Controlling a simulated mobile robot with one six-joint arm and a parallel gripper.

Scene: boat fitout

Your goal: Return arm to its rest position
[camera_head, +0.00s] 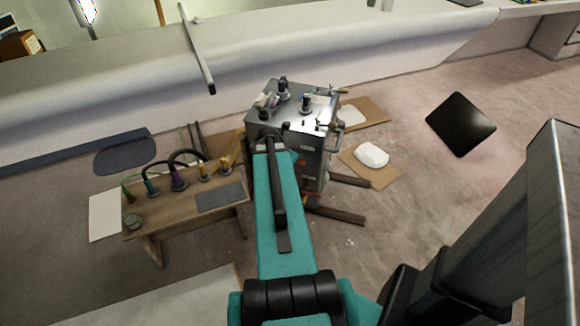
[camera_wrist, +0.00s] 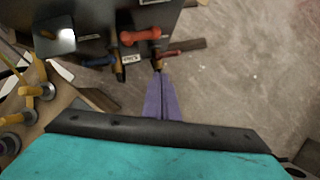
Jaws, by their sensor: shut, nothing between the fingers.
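My gripper (camera_wrist: 158,80) shows in the wrist view as two purple fingers lying together, with nothing between them. Its tips point at the floor beside a dark grey cabinet (camera_wrist: 97,20). Red and blue handled fittings on the cabinet appear close to the tips in the picture; I cannot tell the gap. In the head view my teal arm (camera_head: 280,215) reaches forward toward the grey cabinet (camera_head: 312,162), which stands on the floor with knobs and fittings on top. The gripper itself cannot be made out in the head view.
A wooden bench (camera_head: 187,213) with several coloured, hose-linked fittings stands left of my arm. A white object (camera_head: 371,155) lies on a brown board (camera_head: 385,175) right of the cabinet. A black panel (camera_head: 461,124) is farther right. A long white hull-like surface (camera_head: 330,50) runs behind. Open floor (camera_head: 400,215) lies right.

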